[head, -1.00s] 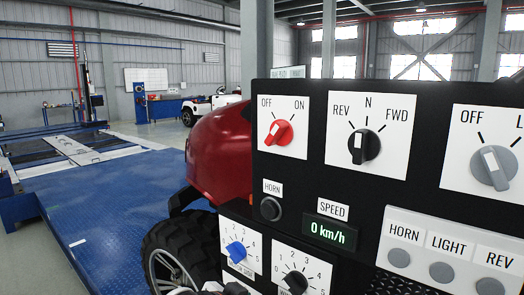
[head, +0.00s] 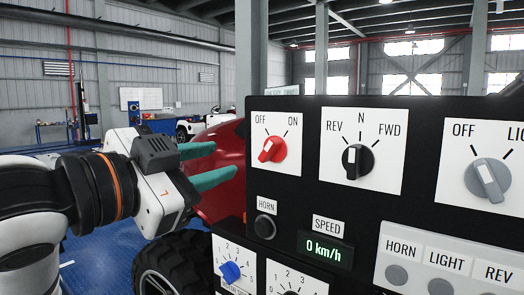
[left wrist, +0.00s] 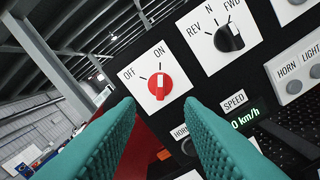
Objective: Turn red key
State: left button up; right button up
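The red key (head: 271,149) is a red rotary knob with a white stripe, on a white plate marked OFF and ON at the upper left of the black panel (head: 300,200). It also shows in the left wrist view (left wrist: 153,88), ahead of and between my fingertips. I cannot tell for sure which mark it points at. My left gripper (head: 226,161) has teal fingers spread apart and empty. It is left of the red key, pointing toward the panel, and not touching the key. My right gripper is not in view.
Beside the key is a black REV/N/FWD knob (head: 355,160), and farther right a grey knob (head: 487,180). Below are a black horn button (head: 265,226), a speed display (head: 326,246) reading 0 km/h and a blue knob (head: 230,271). A red vehicle (head: 215,190) stands behind the panel.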

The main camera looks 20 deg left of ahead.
aim_at(266, 150)
pick_arm(q)
jog(key=p+x, duration=0.1)
jog(key=x, duration=1)
jog(key=shift+w+f+p, duration=0.1)
jog(key=shift+w+p, duration=0.1)
jog(key=shift+p, duration=0.15)
